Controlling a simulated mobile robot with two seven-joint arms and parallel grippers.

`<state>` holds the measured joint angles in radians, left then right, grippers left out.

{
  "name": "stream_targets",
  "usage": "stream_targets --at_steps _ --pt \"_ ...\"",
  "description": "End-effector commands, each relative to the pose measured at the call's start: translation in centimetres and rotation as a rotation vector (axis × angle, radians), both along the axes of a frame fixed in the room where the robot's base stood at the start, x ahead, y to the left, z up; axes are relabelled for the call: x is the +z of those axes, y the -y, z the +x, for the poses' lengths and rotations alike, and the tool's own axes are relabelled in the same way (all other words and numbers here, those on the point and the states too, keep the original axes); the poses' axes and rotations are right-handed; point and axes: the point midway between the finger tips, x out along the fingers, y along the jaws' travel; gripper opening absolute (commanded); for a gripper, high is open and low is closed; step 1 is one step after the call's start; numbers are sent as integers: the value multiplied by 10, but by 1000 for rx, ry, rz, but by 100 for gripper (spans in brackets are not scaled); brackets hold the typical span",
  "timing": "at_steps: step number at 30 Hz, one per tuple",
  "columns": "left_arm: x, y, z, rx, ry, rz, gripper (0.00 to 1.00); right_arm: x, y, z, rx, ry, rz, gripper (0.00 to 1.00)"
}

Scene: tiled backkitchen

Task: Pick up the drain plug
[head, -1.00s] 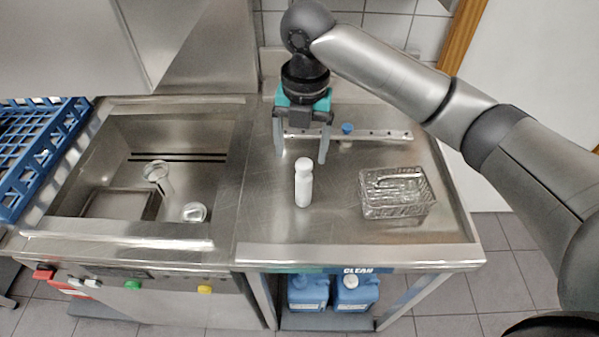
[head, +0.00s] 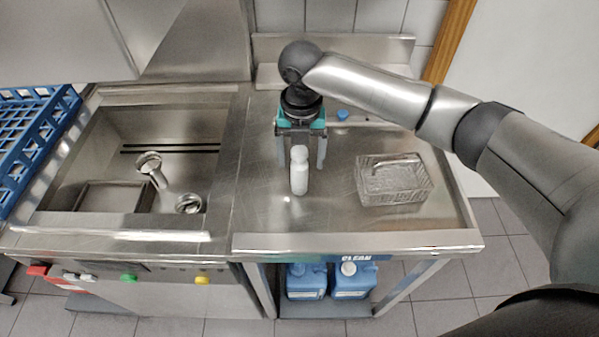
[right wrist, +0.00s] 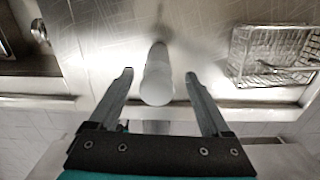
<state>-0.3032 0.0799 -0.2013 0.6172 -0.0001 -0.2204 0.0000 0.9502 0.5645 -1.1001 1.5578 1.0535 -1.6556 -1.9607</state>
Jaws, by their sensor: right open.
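A white, bottle-shaped piece (head: 299,176) with a narrower rounded top stands upright on the steel counter. It also shows in the right wrist view (right wrist: 157,78). My right gripper (head: 301,165) is open just behind it in the head view. In the right wrist view the two fingertips (right wrist: 159,75) lie on either side of the white piece, with gaps on both sides. I cannot tell whether this piece is the drain plug. A metal tube with a round flared top (head: 152,168) and a round metal cup (head: 189,203) are in the sink. My left gripper is not in view.
A wire basket (head: 394,182) stands on the counter to the right, also in the right wrist view (right wrist: 274,55). A small blue-topped item (head: 343,114) is behind. A blue rack (head: 30,125) stands far left. The front of the counter (head: 350,230) is clear.

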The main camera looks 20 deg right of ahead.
Motion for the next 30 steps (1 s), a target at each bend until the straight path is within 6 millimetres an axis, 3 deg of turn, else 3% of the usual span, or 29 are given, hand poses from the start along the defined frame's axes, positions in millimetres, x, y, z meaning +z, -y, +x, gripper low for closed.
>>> stream_targets --at_steps 7,16,30 --pt "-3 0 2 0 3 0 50 -37 -2 2 0 -3 -1 82" --pt "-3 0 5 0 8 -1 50 -42 -2 2 1 1 0 82" --pt "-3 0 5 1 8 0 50 -41 -2 2 0 0 -1 30"
